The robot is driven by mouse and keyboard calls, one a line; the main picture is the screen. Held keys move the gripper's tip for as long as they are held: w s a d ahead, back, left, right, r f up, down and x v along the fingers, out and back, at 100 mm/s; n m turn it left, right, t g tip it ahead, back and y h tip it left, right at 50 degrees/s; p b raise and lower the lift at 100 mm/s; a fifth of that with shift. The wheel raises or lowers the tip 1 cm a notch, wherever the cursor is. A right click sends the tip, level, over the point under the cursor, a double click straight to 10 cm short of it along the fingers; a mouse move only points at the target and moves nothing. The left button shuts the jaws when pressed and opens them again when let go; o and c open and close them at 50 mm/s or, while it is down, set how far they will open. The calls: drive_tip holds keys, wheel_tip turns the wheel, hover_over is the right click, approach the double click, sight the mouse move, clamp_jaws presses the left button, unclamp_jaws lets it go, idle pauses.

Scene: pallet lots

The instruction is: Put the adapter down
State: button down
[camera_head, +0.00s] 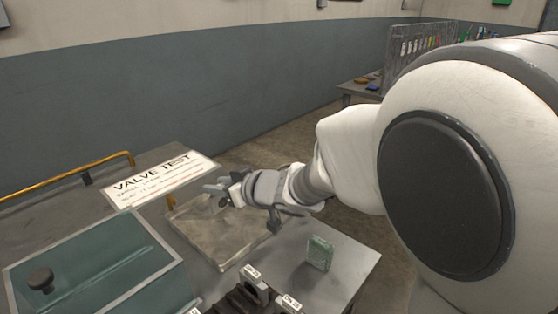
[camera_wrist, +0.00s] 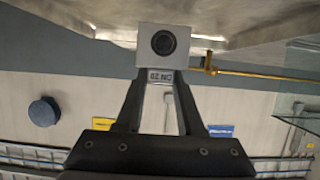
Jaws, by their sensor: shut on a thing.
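The adapter (camera_wrist: 147,60) is a light grey block with a dark round opening and a "DN 20" label, which reads upside down in the wrist view. My gripper (camera_wrist: 161,78) is shut on it, one finger on each side. In the head view my gripper (camera_head: 230,189) is over the shallow metal tray (camera_head: 205,252) on the bench. The adapter is small and hard to make out there. I cannot tell whether it touches the tray.
Two labelled grey blocks (camera_head: 256,286) sit in a dark holder at the bench's front. A green block (camera_head: 320,253) stands right of them. A glass-topped box (camera_head: 95,265) is at left, a "VALVE TEST" sign (camera_head: 160,179) behind. The bench's right corner is clear.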

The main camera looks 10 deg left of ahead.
drive_tip(key=shift+f, duration=0.55)
drive_tip(key=shift+r, duration=0.1)
drive_tip(key=c, duration=0.5)
unclamp_jaws()
